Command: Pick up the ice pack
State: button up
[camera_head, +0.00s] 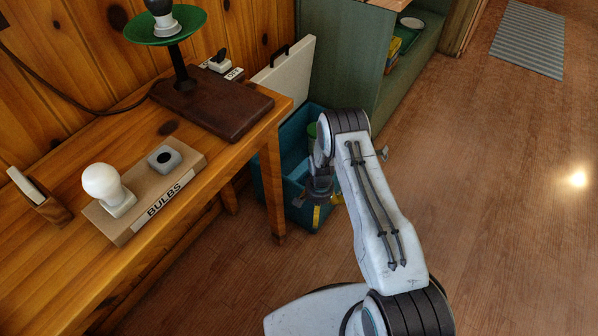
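I cannot make out an ice pack for sure. A teal open box (298,211), like a cooler, stands on the floor beside the table, with a white panel like a lid (286,76) upright behind it. My gripper (327,208) hangs pointing down over the front right part of the box. Its two yellow-marked fingers appear apart, with nothing visible between them. My arm hides the right part of the box. A green thing (311,130) shows partly at the back of the box, next to my arm.
The wooden table (62,256) on the left holds a cardboard bulbs box (142,222) with a white bulb (102,184), and a dark wooden base (212,104) carrying a green dish (166,25). A green cabinet (340,45) stands behind.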

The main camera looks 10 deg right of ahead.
aim_at(300, 174)
jog(key=i, duration=0.85)
